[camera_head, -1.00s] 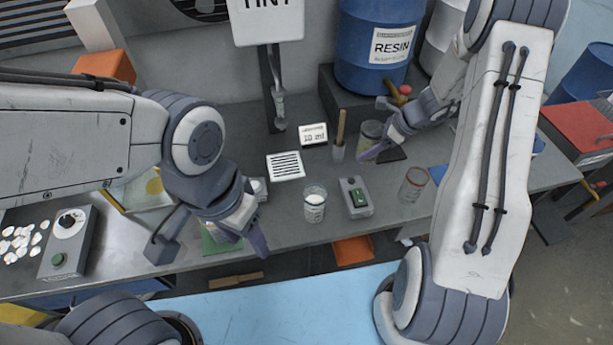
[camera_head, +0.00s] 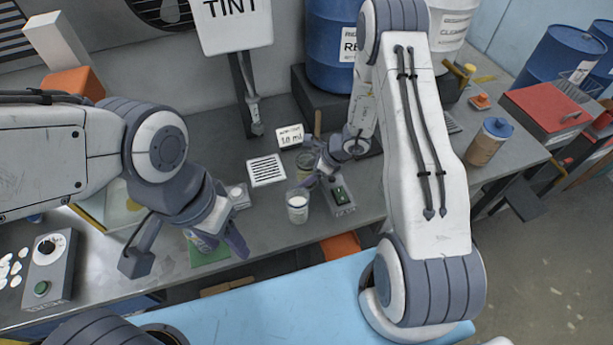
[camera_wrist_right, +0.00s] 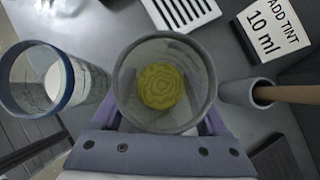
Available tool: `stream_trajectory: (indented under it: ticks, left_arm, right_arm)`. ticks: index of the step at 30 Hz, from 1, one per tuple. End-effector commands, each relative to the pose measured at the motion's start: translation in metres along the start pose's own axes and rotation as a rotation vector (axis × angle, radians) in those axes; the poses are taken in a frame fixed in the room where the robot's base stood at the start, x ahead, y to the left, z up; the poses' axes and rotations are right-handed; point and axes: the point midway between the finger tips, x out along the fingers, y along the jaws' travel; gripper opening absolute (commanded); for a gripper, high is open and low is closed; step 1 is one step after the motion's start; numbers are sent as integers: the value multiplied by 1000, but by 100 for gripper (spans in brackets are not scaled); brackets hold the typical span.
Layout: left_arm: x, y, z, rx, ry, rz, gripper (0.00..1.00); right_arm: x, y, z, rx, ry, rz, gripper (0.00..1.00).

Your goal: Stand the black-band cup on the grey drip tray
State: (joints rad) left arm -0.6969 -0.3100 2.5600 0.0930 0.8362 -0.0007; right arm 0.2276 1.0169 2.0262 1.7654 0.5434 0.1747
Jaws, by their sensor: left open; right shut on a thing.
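My right gripper (camera_wrist_right: 163,120) is shut on a clear cup (camera_wrist_right: 123,75) with a dark grey-black rim and yellow-green contents. The head view shows this cup (camera_head: 305,166) beside the white-filled cup, partly hidden by my right gripper (camera_head: 318,170); whether it is clear of the bench I cannot tell. A grey slotted plate, seemingly the drip tray (camera_head: 452,123), shows partly at the right edge of my right arm. A white slotted plate (camera_head: 267,171) lies left of the held cup. My left gripper (camera_head: 188,252) is open over the near left of the bench, near a green pad.
A blue-rimmed cup with white contents (camera_wrist_right: 75,85) stands close left of the held cup. A stick holder (camera_wrist_right: 238,92) is close on its right. A switch box (camera_head: 340,196) and a tint sign (camera_head: 290,136) are nearby. A blue-lidded jar (camera_head: 490,141) stands at the right.

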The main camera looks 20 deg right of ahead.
Motion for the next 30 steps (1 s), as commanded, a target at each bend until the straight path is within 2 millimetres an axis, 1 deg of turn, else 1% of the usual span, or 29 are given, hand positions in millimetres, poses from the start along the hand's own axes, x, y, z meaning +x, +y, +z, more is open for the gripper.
stream_trajectory:
  ticks: [1, 6, 13, 18, 19, 20, 27, 30]
  left_arm:
    - [-6, 0, 0, 1, 0, 0, 54]
    - [-8, 1, 0, 1, 0, 0, 54]
    - [-7, 0, 0, 1, 0, 0, 54]
    - [-2, 0, 0, 1, 0, 0, 54]
    - [-3, 0, 0, 0, 0, 0, 54]
    - [-4, 0, 0, 0, 0, 0, 54]
    - [-4, 0, 0, 1, 0, 0, 54]
    - [-9, 1, 0, 1, 0, 0, 54]
  right_arm:
    - [5, 1, -3, 3, 0, 3, 14]
    - [16, 0, -10, -1, -1, 1, 14]
    - [17, 0, -10, -2, -1, 0, 14]
    - [21, 0, -12, -2, -1, 0, 14]
    - [20, 0, -12, -2, -1, 0, 88]
    - [20, 0, -11, -2, -1, 0, 99]
    - [19, 0, -11, -2, -1, 1, 100]
    - [16, 0, -9, -1, -1, 1, 100]
